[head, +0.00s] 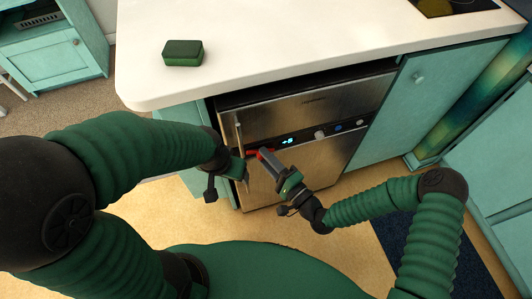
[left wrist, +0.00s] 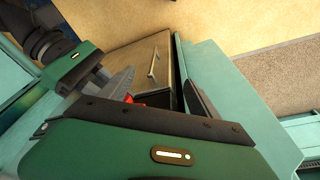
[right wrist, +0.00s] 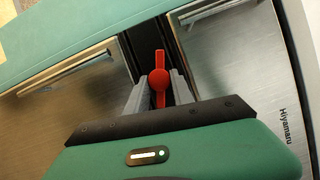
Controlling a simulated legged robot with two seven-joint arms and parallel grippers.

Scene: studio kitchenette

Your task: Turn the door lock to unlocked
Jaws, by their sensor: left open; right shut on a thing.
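The door lock is a red lever with a round hub (right wrist: 160,79). In the right wrist view it stands nearly upright in the picture, on a dark strip between two steel panels. My right gripper (right wrist: 160,96) has its grey fingers on either side of the lever's lower arm, shut on it. In the head view my right gripper (head: 266,158) reaches to the appliance front, and only a bit of red (head: 252,152) shows. My left gripper (head: 237,176) is open, close beside it at the appliance's left edge. The left wrist view shows a red bit (left wrist: 130,99) partly hidden by fingers.
The steel appliance (head: 313,108) sits under a white counter (head: 270,50) with a green sponge-like block (head: 183,53) on top. Teal cabinets (head: 430,95) flank it. A dark blue mat (head: 425,245) lies on the floor at right.

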